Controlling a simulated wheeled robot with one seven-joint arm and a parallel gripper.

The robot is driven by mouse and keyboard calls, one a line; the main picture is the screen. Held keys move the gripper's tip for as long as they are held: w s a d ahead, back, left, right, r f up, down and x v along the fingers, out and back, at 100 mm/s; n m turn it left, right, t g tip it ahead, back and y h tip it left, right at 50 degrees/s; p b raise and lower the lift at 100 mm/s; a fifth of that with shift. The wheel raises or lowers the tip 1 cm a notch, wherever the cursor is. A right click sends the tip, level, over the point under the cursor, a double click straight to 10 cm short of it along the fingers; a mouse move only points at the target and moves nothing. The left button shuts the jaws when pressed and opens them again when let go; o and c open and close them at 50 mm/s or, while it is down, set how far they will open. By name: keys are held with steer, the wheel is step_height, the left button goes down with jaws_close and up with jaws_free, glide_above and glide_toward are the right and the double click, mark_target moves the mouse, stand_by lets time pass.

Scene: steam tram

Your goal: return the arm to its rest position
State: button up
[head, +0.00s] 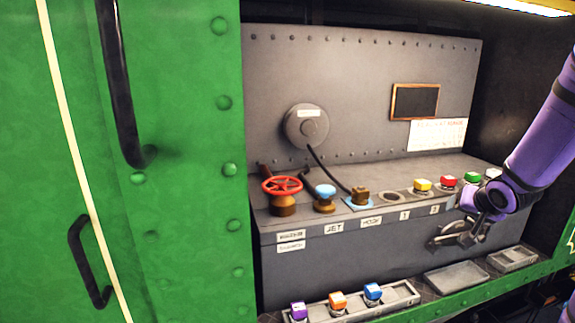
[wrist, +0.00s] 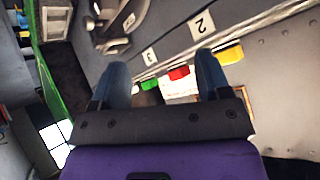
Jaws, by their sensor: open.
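My purple arm (head: 540,140) reaches in from the right edge of the head view, and its end hangs in front of the right part of the grey console. In the wrist view my gripper (wrist: 163,68) is open, with its two blue-grey fingers wide apart and nothing held between them. Past the fingers are the console's front edge and the red button (wrist: 179,73), with the yellow button (wrist: 231,54) beyond the right finger. In the head view the fingers are hard to make out against a grey metal lever (head: 460,235) just below the arm's end.
The console (head: 330,255) bears a red valve wheel (head: 282,185), a blue-topped knob (head: 325,192), and yellow (head: 422,186), red (head: 448,182) and green (head: 472,179) buttons. A low tray (head: 405,292) holds purple, orange and blue pieces. A green riveted wall (head: 190,230) with black handles stands left.

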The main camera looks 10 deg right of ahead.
steer(key=s+a+r+n+g+h, duration=0.1)
steer(key=s+a+r+n+g, duration=0.15)
steer(key=a+r, duration=0.55)
steer(key=s+a+r+n+y, duration=0.2)
steer(key=s+a+r, duration=0.2)
steer(key=s+a, duration=0.5)
steer(key=s+a+r+n+g+y, duration=0.1)
steer(key=s+a+r+n+y, duration=0.1)
steer(key=s+a, duration=0.7)
steer(key=shift+s+a+r+n, duration=0.35)
steer(key=shift+s+r+n, duration=0.2)
steer(key=shift+s+r, duration=0.4)
